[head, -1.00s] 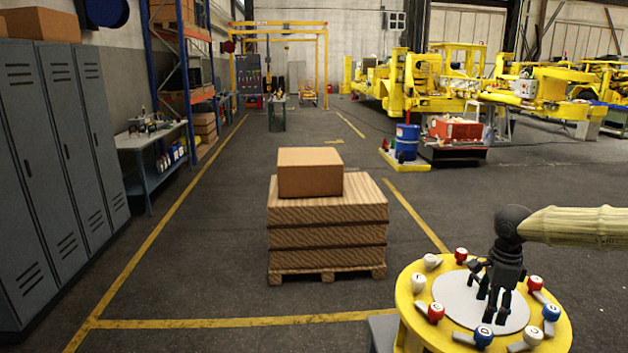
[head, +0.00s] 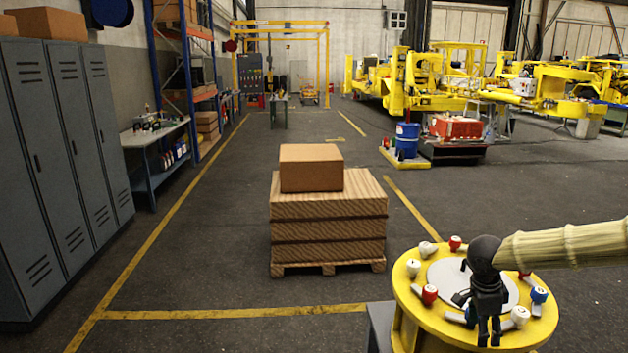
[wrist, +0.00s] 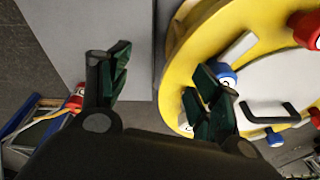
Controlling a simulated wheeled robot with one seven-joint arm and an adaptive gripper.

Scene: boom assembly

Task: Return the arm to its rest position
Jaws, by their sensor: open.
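My gripper (head: 489,334) hangs at the end of my pale, sleeved arm, which comes in from the right edge of the head view. It points down over the near side of a round yellow table (head: 405,292) and hides part of its top. In the wrist view my gripper (wrist: 165,78) has its two dark green fingers spread apart, with nothing between them. The yellow table rim (wrist: 180,45) lies beyond the right finger. I cannot tell the exact height of the fingers above the table.
Red, white and blue lettered knobs, such as a red one (head: 429,294), ring the table. A black handle (wrist: 270,112) sits on its pale centre disc. A pallet stack (head: 328,230) with a cardboard box (head: 311,168) stands left of it. Grey lockers (head: 60,170) line the left; open floor lies between.

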